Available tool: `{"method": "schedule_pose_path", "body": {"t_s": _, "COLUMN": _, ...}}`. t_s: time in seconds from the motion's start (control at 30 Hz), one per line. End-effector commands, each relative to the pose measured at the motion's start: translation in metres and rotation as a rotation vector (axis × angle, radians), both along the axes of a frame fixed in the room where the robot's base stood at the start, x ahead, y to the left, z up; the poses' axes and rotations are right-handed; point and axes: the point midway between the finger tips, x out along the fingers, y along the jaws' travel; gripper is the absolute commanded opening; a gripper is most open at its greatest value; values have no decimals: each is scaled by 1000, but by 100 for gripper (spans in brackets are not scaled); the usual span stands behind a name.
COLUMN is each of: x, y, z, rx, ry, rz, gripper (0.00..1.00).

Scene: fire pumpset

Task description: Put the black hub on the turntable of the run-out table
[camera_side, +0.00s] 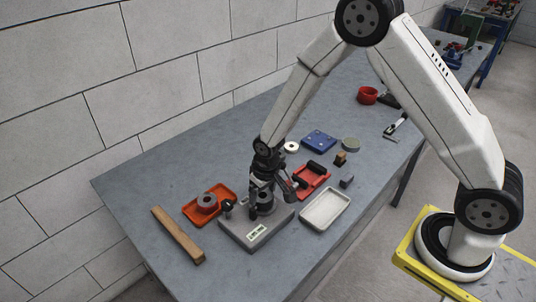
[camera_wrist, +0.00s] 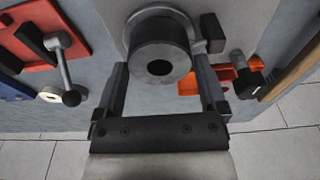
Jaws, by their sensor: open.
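The black hub (camera_wrist: 160,62), a dark cylinder with a centre hole, sits on the pale round turntable (camera_wrist: 146,15) in the wrist view. In the side view the hub (camera_side: 265,203) is partly hidden by my gripper, on the grey block of the run-out table (camera_side: 250,233). My gripper (camera_wrist: 162,68) is open, pointing down, with one finger on each side of the hub. Gaps show between the fingers and the hub in the wrist view. Whether the hub sits exactly centred on the turntable I cannot tell.
An orange tray (camera_side: 190,213) holding a grey-and-red round part (camera_side: 207,200) stands left of the run-out table, with a wooden bar (camera_side: 178,235) beyond. A red fixture (camera_side: 313,183), a white tray (camera_side: 325,212) and a blue plate (camera_side: 318,140) lie to the right.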

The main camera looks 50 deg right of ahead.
Motion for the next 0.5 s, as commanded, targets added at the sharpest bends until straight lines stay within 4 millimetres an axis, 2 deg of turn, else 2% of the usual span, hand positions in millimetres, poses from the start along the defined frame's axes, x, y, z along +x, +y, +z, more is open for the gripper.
{"method": "schedule_pose_path", "body": {"t_s": 0.5, "x": -7, "y": 0, "z": 63, "rx": 1, "ry": -2, "rz": 0, "gripper": 91}}
